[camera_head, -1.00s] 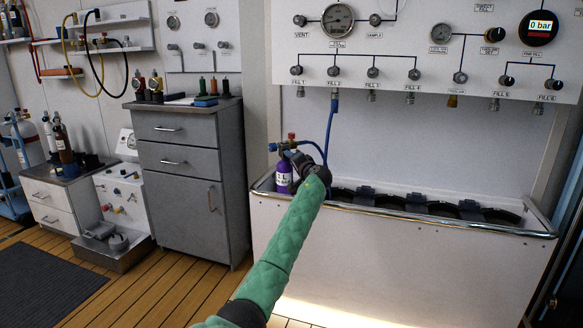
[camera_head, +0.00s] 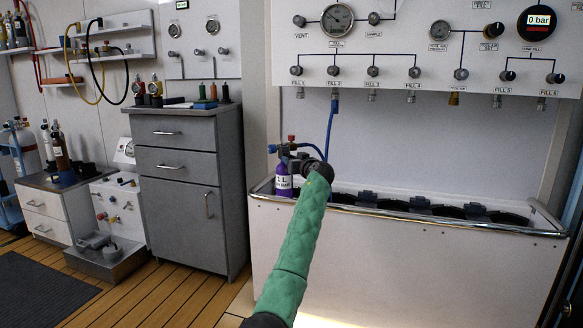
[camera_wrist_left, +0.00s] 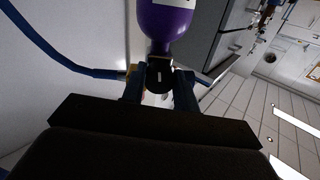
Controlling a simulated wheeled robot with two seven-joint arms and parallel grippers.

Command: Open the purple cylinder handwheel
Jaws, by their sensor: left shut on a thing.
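The purple cylinder (camera_head: 283,187) stands at the left end of the white fill trough, with a blue knob (camera_head: 272,148) and a red knob (camera_head: 291,138) at its valve. My left gripper (camera_head: 301,164) is at the valve, on its near right side, and my green arm covers part of the view. In the left wrist view the purple cylinder (camera_wrist_left: 168,25) is at the top, and the two fingers of my left gripper (camera_wrist_left: 160,78) are shut on a black handwheel (camera_wrist_left: 160,73) just below it. The far side of the handwheel is hidden. My right gripper is out of view.
A blue hose (camera_head: 332,125) runs from the fill panel (camera_head: 430,70) down to the valve. The trough's metal rim (camera_head: 420,210) passes close under my wrist. A grey cabinet (camera_head: 185,190) stands to the left. The gauge display (camera_head: 540,22) reads 0 bar.

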